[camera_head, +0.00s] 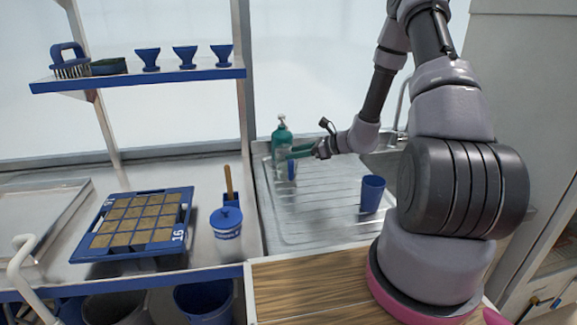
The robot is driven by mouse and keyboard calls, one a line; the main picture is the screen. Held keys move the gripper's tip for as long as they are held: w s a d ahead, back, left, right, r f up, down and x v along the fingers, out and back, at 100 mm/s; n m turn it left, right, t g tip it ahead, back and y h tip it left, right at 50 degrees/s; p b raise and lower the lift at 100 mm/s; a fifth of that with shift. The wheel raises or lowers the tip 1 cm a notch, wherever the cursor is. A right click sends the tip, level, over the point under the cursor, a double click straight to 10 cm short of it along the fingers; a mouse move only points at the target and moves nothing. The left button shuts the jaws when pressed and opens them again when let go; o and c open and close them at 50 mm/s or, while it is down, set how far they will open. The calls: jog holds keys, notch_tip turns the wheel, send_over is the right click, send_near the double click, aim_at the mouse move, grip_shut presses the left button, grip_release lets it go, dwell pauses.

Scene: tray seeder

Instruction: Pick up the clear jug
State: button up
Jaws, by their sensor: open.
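The clear jug (281,170) appears to stand upright at the back left of the steel drainboard, faint and see-through, with a blue part on its right side that looks like a handle. My gripper (291,153) is open and reaches in from the right at the jug's upper part. Its teal fingers overlap the jug in the picture. I cannot tell whether they touch it or stand around it.
A green pump bottle (281,133) stands just behind the jug. A blue cup (372,194) stands on the drainboard (320,212) to the right. A blue-lidded tub (227,223) and a seed tray (75,254) are on the left counter. The drainboard's middle is clear.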

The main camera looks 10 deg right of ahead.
aim_at(278, 156)
jog(key=x, duration=0.5)
jog(key=shift+a+f, duration=0.2)
grip_shut()
dwell(1.2)
